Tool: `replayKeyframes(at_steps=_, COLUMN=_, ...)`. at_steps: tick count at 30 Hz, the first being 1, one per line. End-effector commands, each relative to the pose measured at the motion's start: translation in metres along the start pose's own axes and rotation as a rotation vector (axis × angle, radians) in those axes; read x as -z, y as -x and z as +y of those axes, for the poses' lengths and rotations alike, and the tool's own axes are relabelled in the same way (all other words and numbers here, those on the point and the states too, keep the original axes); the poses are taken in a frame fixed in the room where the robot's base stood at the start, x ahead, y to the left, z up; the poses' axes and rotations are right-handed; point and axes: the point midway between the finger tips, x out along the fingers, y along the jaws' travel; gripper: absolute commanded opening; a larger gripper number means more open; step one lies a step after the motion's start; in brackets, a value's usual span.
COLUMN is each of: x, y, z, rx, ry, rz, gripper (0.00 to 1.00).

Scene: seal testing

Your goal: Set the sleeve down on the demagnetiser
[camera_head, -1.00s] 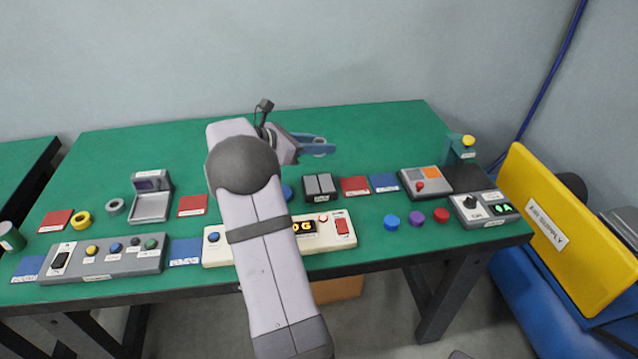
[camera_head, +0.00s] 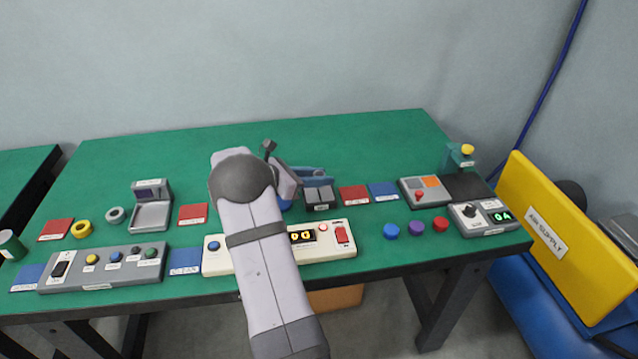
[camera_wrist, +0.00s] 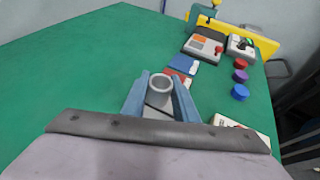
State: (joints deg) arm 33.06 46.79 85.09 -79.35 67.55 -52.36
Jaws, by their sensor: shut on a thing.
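The sleeve (camera_wrist: 161,87) is a short grey ring, upright between the two blue fingers of my gripper (camera_wrist: 161,90) in the wrist view. The fingers are shut on it. In the head view my gripper (camera_head: 318,177) is just behind a dark grey block with two pads (camera_head: 319,195), which may be the demagnetiser; its label is too small to read. In the wrist view part of a dark block (camera_wrist: 156,112) shows below the sleeve, between the fingers. I cannot tell whether the sleeve touches it. The sleeve is not clearly visible in the head view.
Red (camera_head: 354,195) and blue (camera_head: 383,190) mats lie right of the block. A cream panel (camera_head: 335,250) is in front, partly behind my arm. A blue round part (camera_head: 286,203) is close on the left. The green table (camera_head: 250,145) is clear behind.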

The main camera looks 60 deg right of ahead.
Motion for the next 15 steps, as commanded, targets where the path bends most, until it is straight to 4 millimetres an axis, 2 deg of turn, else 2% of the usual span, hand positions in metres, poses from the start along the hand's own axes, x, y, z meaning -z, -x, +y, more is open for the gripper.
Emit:
replayKeyframes(at_steps=3, x=0.015, y=-0.006, z=0.000, rx=0.002, ry=0.003, rz=0.000, gripper=0.01)
replayKeyframes(at_steps=6, x=0.021, y=-0.009, z=0.000, rx=0.001, ry=0.001, rz=0.000, gripper=0.01)
replayKeyframes(at_steps=15, x=0.022, y=-0.009, z=0.000, rx=0.000, ry=-0.001, rz=0.000, gripper=0.01)
